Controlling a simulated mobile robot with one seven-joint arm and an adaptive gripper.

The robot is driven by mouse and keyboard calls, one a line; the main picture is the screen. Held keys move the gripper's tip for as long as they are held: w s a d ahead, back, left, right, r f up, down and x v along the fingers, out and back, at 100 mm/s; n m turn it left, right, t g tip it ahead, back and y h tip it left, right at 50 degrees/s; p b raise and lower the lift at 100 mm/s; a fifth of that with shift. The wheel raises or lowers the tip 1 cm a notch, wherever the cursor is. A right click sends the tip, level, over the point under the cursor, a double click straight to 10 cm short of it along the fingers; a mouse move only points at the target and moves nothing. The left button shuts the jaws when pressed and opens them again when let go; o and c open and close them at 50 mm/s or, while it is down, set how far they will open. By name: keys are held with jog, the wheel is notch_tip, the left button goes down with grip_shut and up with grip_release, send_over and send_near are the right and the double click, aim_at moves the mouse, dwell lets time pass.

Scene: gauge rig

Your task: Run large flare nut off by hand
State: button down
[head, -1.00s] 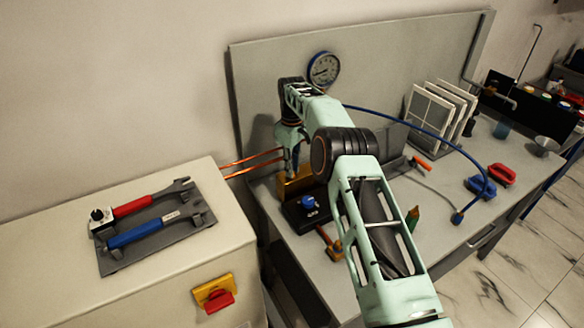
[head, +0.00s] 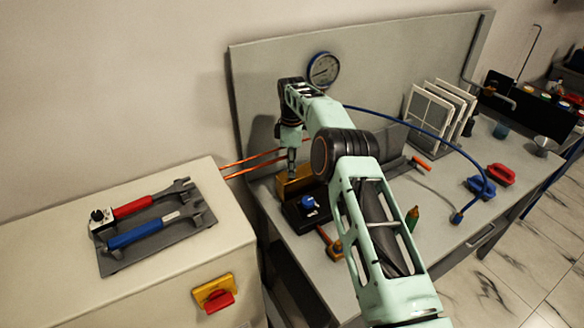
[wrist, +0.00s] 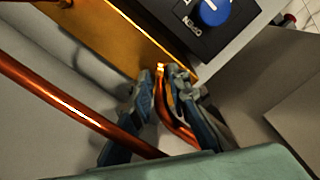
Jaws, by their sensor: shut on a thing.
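My gripper (head: 291,168) points down at the copper lines beside the brass block (head: 296,186). In the wrist view its two fingers (wrist: 162,82) are closed around the end of one copper line (wrist: 174,122), close to the brass block (wrist: 120,35). The large flare nut is mostly hidden between the fingertips; only a bright coppery sliver shows there. A second, thicker-looking copper line (wrist: 70,108) runs past the left finger. Whether the nut still sits on its thread cannot be told.
A black box with a blue knob (head: 309,203) stands just in front of the brass block. Wrenches on a grey mat (head: 120,262) lie on the left cabinet.

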dwell(0.3)
jog(key=c, duration=1.8)
grip_release()
jog(key=shift+c, duration=0.2)
jog(key=shift+r, duration=3.8)
